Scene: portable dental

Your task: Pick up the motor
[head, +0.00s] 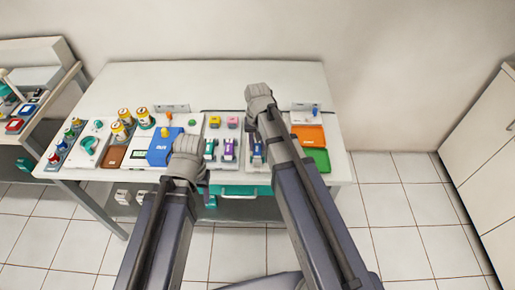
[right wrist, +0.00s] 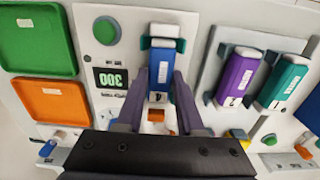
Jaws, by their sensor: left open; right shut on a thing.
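The motor, a blue block with a white end (right wrist: 162,66), stands in a teal-ended holder in the right wrist view. My right gripper (right wrist: 160,88) is shut on it, one finger on each side. It seems still in its holder. In the head view the blue motor (head: 256,150) shows only partly beside my right arm; my right gripper's fingers are hidden there. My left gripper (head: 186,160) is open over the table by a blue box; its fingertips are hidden.
A purple block (right wrist: 237,76) and a teal block (right wrist: 282,86) stand in nearby holders. An orange tray (head: 308,136) and a green tray (head: 317,159) lie at the table's right. The blue box (head: 160,149) and several batteries (head: 126,116) are on the left.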

